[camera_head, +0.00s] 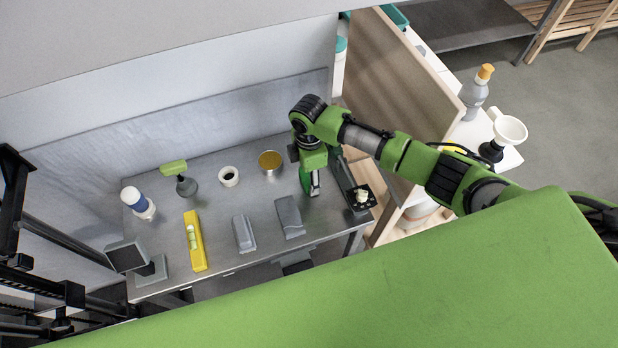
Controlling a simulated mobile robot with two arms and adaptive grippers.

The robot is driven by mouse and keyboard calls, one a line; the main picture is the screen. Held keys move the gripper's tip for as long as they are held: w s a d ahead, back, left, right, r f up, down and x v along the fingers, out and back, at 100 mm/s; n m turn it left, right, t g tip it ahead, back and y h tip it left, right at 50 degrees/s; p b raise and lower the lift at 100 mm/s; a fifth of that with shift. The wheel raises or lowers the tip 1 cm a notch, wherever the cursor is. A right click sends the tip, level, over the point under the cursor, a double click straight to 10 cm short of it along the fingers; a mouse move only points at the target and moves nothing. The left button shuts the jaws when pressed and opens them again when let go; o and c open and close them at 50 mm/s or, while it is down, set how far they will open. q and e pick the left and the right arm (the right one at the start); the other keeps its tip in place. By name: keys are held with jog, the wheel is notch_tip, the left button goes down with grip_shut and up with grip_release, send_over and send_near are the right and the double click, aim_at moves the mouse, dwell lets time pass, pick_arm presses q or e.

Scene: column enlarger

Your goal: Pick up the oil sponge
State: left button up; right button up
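No object is plainly recognisable as the oil sponge. A round metal tin (270,161) with an amber-brown top stands at the back right of the grey metal table (215,205); I cannot tell whether that top is the sponge. A small cream-coloured piece (361,196) sits in the end of a long dark tray at the table's right edge; I cannot tell what it is. My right gripper (314,188) points down over the right part of the table, right of the tin and beside the tray. Its fingers are too small and hidden to read. My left gripper is out of view.
Two grey blocks (244,233) (289,217), a yellow level (194,241), a white tape roll (229,176), a green-topped tool (180,178) and a blue-white bottle (138,203) stand on the table. A wooden partition (400,90) rises at right.

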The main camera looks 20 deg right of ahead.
dwell(0.4)
jog(key=shift+w+r, duration=0.1)
jog(key=shift+r, duration=0.55)
jog(key=s+a+r+b, duration=0.1)
jog(key=s+r, duration=0.3)
jog(key=s+a+r+b, duration=0.1)
jog(key=s+r+b, duration=0.1)
jog(key=s, duration=0.3)
jog(key=s+a+r+b, duration=0.1)
jog(key=s+r, duration=0.3)
jog(key=r, duration=0.1)
jog(key=shift+s+a+r, duration=0.15)
jog(key=shift+s+r, duration=0.2)
jog(key=shift+s+f, duration=0.1)
jog(key=shift+c, duration=0.4)
